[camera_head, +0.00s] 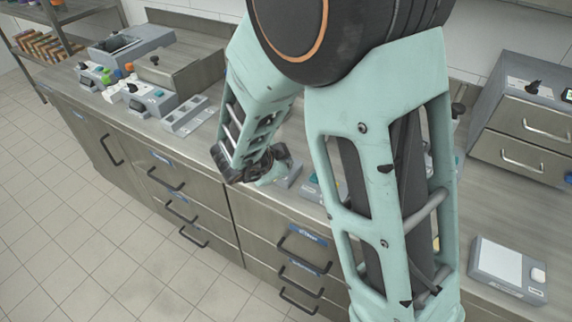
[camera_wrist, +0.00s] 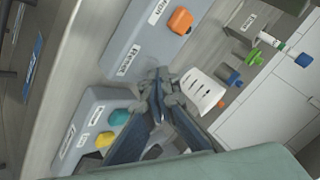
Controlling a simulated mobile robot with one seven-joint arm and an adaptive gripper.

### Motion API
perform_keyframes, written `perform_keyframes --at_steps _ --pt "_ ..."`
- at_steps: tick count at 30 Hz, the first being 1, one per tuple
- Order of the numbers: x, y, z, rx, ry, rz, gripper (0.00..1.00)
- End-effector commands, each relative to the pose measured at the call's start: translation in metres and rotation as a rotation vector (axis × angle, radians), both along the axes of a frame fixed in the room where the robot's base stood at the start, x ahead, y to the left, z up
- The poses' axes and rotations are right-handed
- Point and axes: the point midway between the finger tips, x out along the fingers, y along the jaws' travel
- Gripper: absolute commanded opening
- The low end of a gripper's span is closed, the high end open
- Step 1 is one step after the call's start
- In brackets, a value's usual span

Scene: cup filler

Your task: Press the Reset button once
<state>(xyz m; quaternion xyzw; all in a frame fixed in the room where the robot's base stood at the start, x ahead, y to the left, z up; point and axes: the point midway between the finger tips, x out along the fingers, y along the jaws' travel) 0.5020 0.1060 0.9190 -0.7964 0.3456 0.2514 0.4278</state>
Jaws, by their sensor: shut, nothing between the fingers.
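In the wrist view a grey control box (camera_wrist: 130,40) carries an orange button (camera_wrist: 180,21) beside a label reading "RUN". A label reading "Reset" (camera_wrist: 127,61) is further down the same face. My gripper (camera_wrist: 158,80) is shut and empty, its fingertips over the spot beside the Reset label. The Reset button itself is hidden behind the fingertips; I cannot tell whether they touch it. In the head view my gripper (camera_head: 266,174) is low at the counter's front edge, next to a grey box (camera_head: 291,177), partly hidden by my arm.
A white cup-shaped piece (camera_wrist: 201,90) with dark marks is close beside the fingertips. A second grey box with teal (camera_wrist: 118,117) and yellow (camera_wrist: 105,139) buttons is near. A drawer cabinet (camera_head: 525,125) and a flat white-topped device (camera_head: 506,264) stand at right.

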Motion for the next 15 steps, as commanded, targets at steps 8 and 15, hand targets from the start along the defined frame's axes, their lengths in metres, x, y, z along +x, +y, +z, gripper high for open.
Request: perform_keyframes --at_steps 8,15 --pt "-0.001 0.000 0.005 0.000 0.002 0.001 0.00" --pt "0.000 0.000 0.018 0.001 0.001 0.000 0.00"
